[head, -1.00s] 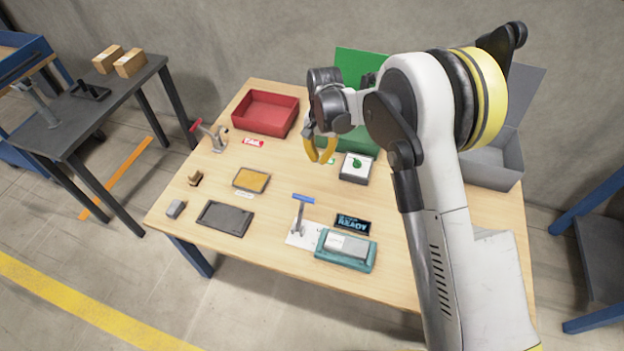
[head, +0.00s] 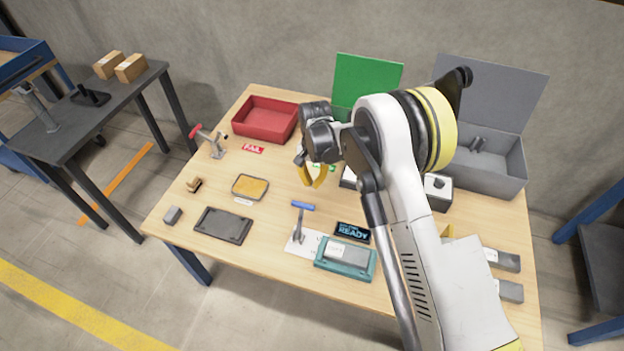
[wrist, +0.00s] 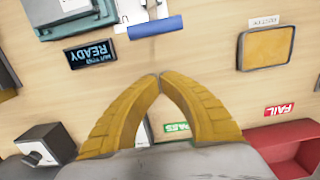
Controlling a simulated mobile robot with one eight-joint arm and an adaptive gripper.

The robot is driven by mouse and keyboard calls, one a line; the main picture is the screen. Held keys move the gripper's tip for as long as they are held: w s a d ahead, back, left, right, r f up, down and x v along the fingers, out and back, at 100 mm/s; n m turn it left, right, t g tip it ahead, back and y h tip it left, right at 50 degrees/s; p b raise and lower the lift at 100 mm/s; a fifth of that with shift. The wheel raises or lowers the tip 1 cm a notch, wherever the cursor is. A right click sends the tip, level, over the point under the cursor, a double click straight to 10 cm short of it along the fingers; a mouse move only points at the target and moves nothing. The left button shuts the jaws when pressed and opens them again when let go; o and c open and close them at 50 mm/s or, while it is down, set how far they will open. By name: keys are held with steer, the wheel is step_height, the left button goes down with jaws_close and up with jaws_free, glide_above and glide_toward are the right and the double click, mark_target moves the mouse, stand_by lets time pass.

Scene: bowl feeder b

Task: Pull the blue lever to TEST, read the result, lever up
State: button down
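The blue lever (head: 303,206) stands upright on a white plate (head: 297,245) near the table's front. Its blue handle (wrist: 157,27) shows at the top of the wrist view. Beside it, a dark display (head: 352,232) reads READY; it also shows in the wrist view (wrist: 90,53). A teal fixture (head: 330,268) holds a grey block (head: 347,252). My gripper (head: 317,186) is above the table, behind the lever and apart from it. Its yellow fingertips (wrist: 160,76) meet, with nothing seen between them.
A red bin (head: 265,119) with a FAIL label stands at the back left. A green bin (head: 366,82) is partly hidden by my arm. A grey bin (head: 500,178) is at the back right. A yellow pad (head: 250,187) and dark tray (head: 222,225) lie left of the lever.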

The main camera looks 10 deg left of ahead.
mark_target(300, 221)
steer(key=s+f+b, duration=0.1)
steer(key=s, duration=0.1)
steer(key=s+f+b, duration=0.1)
steer(key=s+f, duration=0.1)
steer(key=shift+a+b, duration=0.15)
steer(key=shift+b, duration=0.2)
steer(key=shift+a, duration=0.1)
